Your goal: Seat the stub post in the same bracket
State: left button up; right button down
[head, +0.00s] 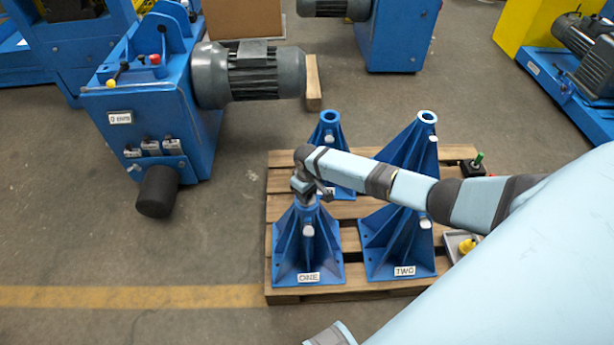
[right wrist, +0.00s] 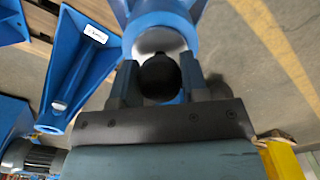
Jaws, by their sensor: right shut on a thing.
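Bracket ONE (head: 290,250), a blue ribbed stand, is on the front left of the wooden pallet. My right gripper (head: 306,190) is over its top. In the right wrist view, my right gripper (right wrist: 160,82) is shut on a round black knob (right wrist: 160,78), seemingly the stub post's end. A pale grey part (right wrist: 160,40) shows between the knob and the blue bracket tube (right wrist: 162,14). How deep the post sits in the tube is hidden. In the head view the gripper hides the post. My left gripper is not in view.
Taller bracket TWO (head: 385,245) stands close on the right; another blue bracket (head: 329,130) stands behind. A grey tray (head: 453,238) with a yellow-topped piece (head: 467,246) and a green-topped piece (head: 478,160) are at the pallet's right. Floor left of the pallet (head: 285,297) is clear.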

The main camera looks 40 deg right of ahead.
jog(key=shift+w, duration=0.1)
jog(key=c, duration=0.5)
grip_release()
jog(key=shift+r, duration=0.1)
jog(key=shift+c, duration=0.2)
jog(key=shift+f, duration=0.2)
notch_tip(320, 180, up, 4)
jog(key=shift+r+p, duration=0.15)
jog(key=shift+p, duration=0.5)
notch_tip(320, 180, up, 10)
jog(key=p, duration=0.1)
jog(key=shift+p, duration=0.35)
